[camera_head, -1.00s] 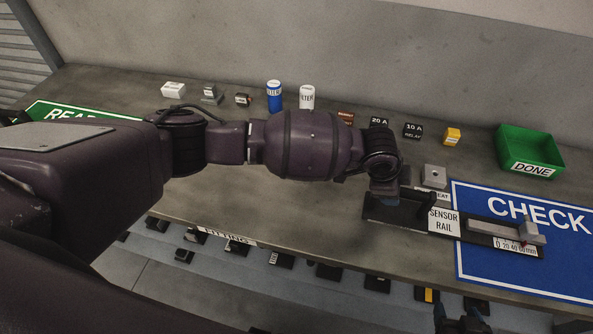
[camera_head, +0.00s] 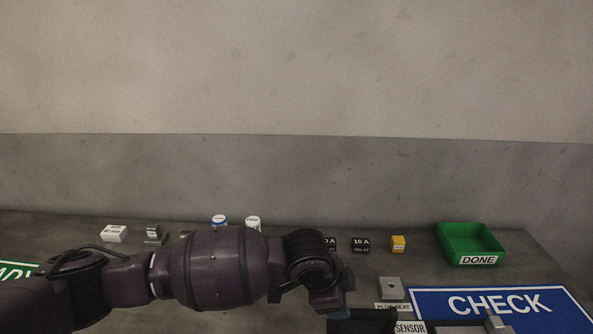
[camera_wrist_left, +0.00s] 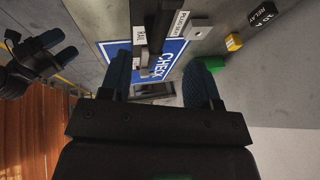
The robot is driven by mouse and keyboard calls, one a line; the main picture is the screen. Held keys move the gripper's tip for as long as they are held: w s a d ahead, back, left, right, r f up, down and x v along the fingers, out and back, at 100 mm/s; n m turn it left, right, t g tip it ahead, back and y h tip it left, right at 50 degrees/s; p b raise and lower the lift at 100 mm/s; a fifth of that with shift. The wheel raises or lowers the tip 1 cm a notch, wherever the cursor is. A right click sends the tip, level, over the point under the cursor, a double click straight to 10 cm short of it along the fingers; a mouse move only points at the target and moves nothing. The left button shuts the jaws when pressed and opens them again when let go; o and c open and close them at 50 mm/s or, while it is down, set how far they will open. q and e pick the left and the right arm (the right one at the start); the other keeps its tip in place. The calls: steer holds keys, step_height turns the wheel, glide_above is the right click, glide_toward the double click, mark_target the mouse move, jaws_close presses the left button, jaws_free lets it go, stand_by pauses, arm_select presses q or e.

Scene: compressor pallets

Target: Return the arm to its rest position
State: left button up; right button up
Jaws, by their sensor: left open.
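My left arm (camera_head: 215,270) reaches in from the left across the bench in the head view. Its wrist end is beside the sensor rail (camera_head: 455,328) at the bottom edge. In the left wrist view my left gripper (camera_wrist_left: 160,82) is open, with two blue fingertips apart and nothing held between them. The sensor rail (camera_wrist_left: 153,35) and blue CHECK mat (camera_wrist_left: 172,55) lie beyond the fingertips. My right gripper (camera_wrist_left: 52,48) shows at the left of the wrist view, its fingers apart and empty. It is out of the head view.
A green DONE bin (camera_head: 470,243) stands at the back right. A yellow block (camera_head: 398,243), a 10 A relay (camera_head: 360,245), a plug seat (camera_head: 390,287), two cylinders and small parts line the bench's back. The CHECK mat (camera_head: 550,300) is front right. A bare wall rises behind.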

arm_select(q)
steer(key=s+f+n+h, duration=0.1)
steer(key=s+f+n, duration=0.1)
steer(key=s, duration=0.3)
steer(key=s+a+f+n+y, duration=0.2)
steer(key=s+a+n, duration=0.45)
steer(key=a, duration=0.45)
steer(key=s+a+f+n+y, duration=0.2)
steer(key=s+a+n, duration=0.3)
steer(key=s+a, duration=0.5)
steer(key=s+a+f+n+y, duration=0.3)
steer(key=s+a+n, duration=0.25)
steer(key=a, duration=0.75)
steer(key=w+f+m+t+h, duration=0.1)
steer(key=w+f+t, duration=0.6)
steer(key=f, duration=0.3)
steer(key=shift+w+d+t, duration=0.2)
steer(key=shift+w+t, duration=0.2)
steer(key=shift+t, duration=0.5)
steer(key=shift+f, duration=0.1)
